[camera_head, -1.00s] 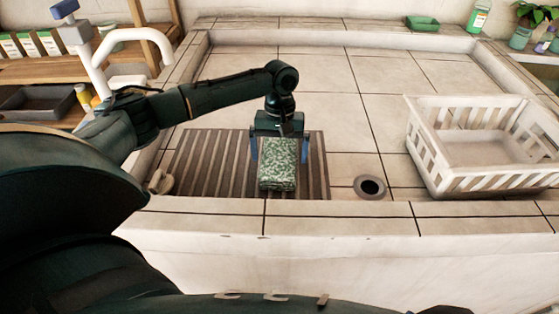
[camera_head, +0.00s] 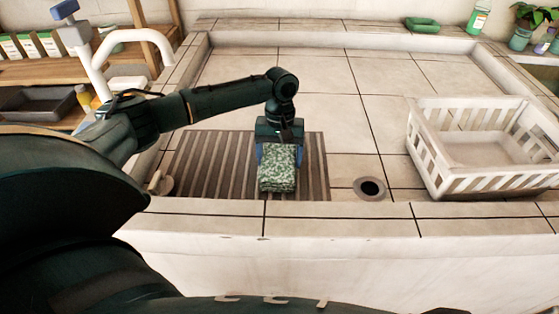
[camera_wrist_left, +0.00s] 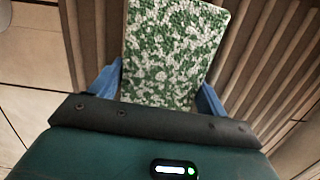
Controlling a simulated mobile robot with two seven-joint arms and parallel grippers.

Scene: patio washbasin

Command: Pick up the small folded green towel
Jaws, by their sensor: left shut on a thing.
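The small folded green towel (camera_head: 277,170), speckled green and white, is on the slatted mat (camera_head: 215,165) in the basin. My left gripper (camera_head: 279,150) is shut on it from the far side, with blue fingers at both of its sides. In the left wrist view the towel (camera_wrist_left: 172,50) lies between the two blue fingers of my left gripper (camera_wrist_left: 157,95), over the brown slats. I cannot tell whether the towel is touching the mat or just above it. My right gripper is not in view.
A white slatted basket (camera_head: 480,180) stands at the right of the basin. A round drain (camera_head: 369,188) lies right of the mat. A white tap (camera_head: 130,45) is at the left. A green dish (camera_head: 422,24) sits on the back ledge. The tiled basin floor behind is clear.

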